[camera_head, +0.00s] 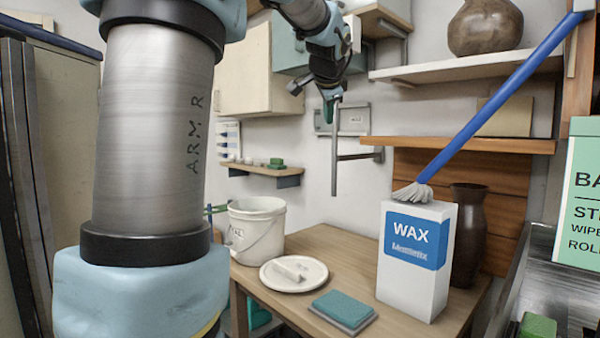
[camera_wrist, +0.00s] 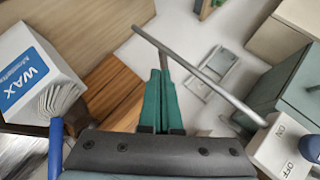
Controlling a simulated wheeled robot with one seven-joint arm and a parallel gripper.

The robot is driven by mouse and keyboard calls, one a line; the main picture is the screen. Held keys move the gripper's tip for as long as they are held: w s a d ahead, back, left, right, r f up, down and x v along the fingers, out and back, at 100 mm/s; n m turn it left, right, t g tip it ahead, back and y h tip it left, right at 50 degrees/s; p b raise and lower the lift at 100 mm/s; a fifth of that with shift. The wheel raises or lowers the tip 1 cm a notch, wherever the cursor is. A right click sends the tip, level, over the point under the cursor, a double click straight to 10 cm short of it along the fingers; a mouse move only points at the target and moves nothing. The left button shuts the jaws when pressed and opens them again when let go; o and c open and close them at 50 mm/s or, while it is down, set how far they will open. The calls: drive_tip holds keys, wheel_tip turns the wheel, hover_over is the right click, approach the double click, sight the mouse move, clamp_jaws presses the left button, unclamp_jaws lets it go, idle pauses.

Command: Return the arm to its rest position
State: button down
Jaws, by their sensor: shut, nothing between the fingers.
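My gripper (camera_head: 328,108) is raised in the upper middle of the head view, above and behind the table, with its fingers pointing down. In the wrist view its two green fingers (camera_wrist: 161,100) are together with nothing between them. Part of my arm fills the left of the head view. A metal bar on a wall bracket (camera_head: 345,120) shows close behind the fingers; in the wrist view the bar (camera_wrist: 195,70) passes by the fingertips, and I cannot tell whether they touch.
A wooden table (camera_head: 340,250) holds a white bucket (camera_head: 256,228), a round lid (camera_head: 294,274), a teal sponge (camera_head: 343,308), a WAX box (camera_head: 415,265) and a dark vase (camera_head: 467,235). A blue-handled brush (camera_head: 490,100) slants above the box. Shelves and cabinets line the wall.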

drive_tip(key=s+a+f+n+g, duration=0.1)
drive_tip(key=s+a+f+n, duration=0.1)
drive_tip(key=f, duration=0.4)
drive_tip(key=s+a+f+n+g, duration=0.1)
drive_tip(key=a+f+g, duration=0.1)
drive_tip(key=f, duration=0.5)
drive_tip(key=s+a+f+n+g, duration=0.3)
drive_tip(key=s+a+f+n, duration=0.2)
drive_tip(key=s+f, duration=0.6)
drive_tip(key=s+a+f+n+g+y, duration=0.1)
drive_tip(key=s+a+f+n+g, duration=0.2)
drive_tip(key=s+f, duration=0.9)
wheel_tip(320, 180, down, 3)
drive_tip(key=a+n, duration=0.2)
drive_tip(key=shift+s+n, duration=0.25)
drive_tip(key=shift+n, duration=0.05)
drive_tip(key=c, duration=1.5)
unclamp_jaws()
